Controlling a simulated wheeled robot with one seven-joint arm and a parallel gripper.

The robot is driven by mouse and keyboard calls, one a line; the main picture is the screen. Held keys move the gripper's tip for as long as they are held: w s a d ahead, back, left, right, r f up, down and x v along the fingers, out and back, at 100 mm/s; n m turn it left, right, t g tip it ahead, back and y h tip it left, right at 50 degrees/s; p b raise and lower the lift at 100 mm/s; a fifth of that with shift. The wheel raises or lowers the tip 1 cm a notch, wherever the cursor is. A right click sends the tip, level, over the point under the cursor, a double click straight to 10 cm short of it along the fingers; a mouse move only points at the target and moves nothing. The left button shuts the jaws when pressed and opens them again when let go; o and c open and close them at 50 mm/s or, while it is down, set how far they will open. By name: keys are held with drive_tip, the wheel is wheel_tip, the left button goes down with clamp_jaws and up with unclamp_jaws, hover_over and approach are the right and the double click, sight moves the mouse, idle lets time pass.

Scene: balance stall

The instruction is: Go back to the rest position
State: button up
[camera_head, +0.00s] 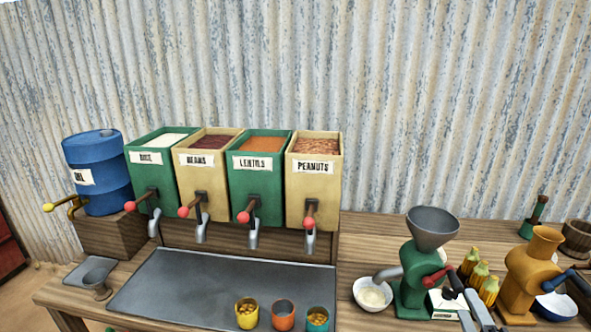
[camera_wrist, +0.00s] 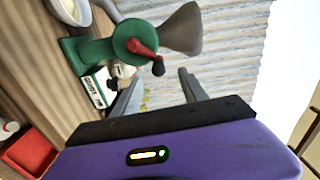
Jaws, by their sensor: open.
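My gripper (camera_head: 467,303) shows at the lower right of the head view, in front of the green grinder. In the wrist view, the two grey fingers of my gripper (camera_wrist: 157,80) are spread apart with nothing between them. The green grinder (camera_head: 414,268) has a grey funnel on top and a red crank. It also shows in the wrist view, where the green grinder (camera_wrist: 88,52) lies sideways just beyond my fingertips. Whether the fingers touch it cannot be told.
A white bowl (camera_head: 373,294) with pale contents stands left of the green grinder. Corn cobs (camera_head: 479,268) and an orange grinder (camera_head: 530,275) stand to its right. Four labelled dispensers (camera_head: 313,185) and a blue oil barrel (camera_head: 97,172) line the back. Several cups (camera_head: 283,315) stand in front.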

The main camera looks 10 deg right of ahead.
drive_tip(key=s+a+n+y, duration=0.1)
drive_tip(key=s+a+n, duration=0.6)
drive_tip(key=s, duration=0.5)
drive_tip(key=s+a+n+g+y+b, duration=0.1)
drive_tip(key=s+a+n+y, duration=0.1)
drive_tip(key=s+a+n, duration=0.5)
drive_tip(key=s+a+f+n+g+y+b, duration=0.1)
drive_tip(key=s+a+n, duration=0.5)
drive_tip(key=s, duration=1.2)
drive_tip(key=a+y, duration=0.1)
drive_tip(key=a, duration=0.3)
drive_tip(key=shift+a+n, duration=0.25)
drive_tip(key=shift+n, duration=0.15)
drive_tip(key=shift+f, duration=0.1)
